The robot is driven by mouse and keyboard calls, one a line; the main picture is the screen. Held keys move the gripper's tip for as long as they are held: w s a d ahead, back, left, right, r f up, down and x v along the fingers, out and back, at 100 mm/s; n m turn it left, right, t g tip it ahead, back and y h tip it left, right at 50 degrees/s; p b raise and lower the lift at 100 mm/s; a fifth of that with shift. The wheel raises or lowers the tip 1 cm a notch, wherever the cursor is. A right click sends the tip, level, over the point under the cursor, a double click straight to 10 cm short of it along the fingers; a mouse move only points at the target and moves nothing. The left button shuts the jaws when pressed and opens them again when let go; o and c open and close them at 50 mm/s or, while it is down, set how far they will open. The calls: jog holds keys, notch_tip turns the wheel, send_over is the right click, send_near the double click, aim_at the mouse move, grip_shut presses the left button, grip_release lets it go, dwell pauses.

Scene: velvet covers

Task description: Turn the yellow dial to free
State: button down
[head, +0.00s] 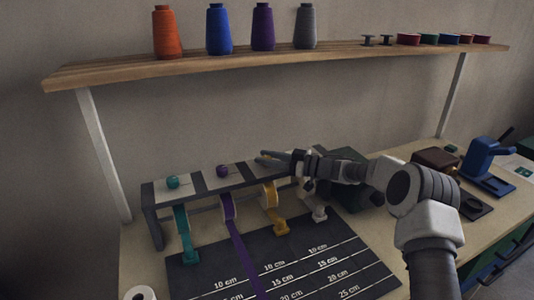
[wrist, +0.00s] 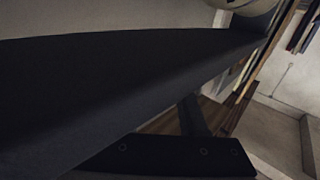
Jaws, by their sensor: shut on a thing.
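A rack (head: 197,180) on the worktop carries ribbon rolls, with dials on its light and dark top panels. The teal dial (head: 173,182) and the purple dial (head: 222,171) show clearly. The yellow ribbon (head: 270,200) hangs third along the rack. My gripper (head: 266,157) reaches in from the right, low over the top above this ribbon, and is shut at the place of the yellow dial. The fingers hide the dial, so its pointer and setting cannot be read. The wrist view is mostly filled by a dark surface close up, and no dial can be made out there.
A dark mat (head: 200,278) with centimetre lines lies in front, with the purple ribbon (head: 245,265) across it. A wooden shelf (head: 230,63) with thread spools runs above. A dark green box (head: 345,160), a brown device (head: 436,160) and a blue device (head: 482,160) stand right.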

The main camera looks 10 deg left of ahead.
jog(key=shift+a+r+n+g, duration=0.1)
jog(key=shift+n+g, duration=0.7)
jog(key=shift+g, duration=0.5)
jog(key=shift+c, duration=2.2)
grip_release()
jog(key=d, duration=1.7)
jog(key=shift+d, duration=0.25)
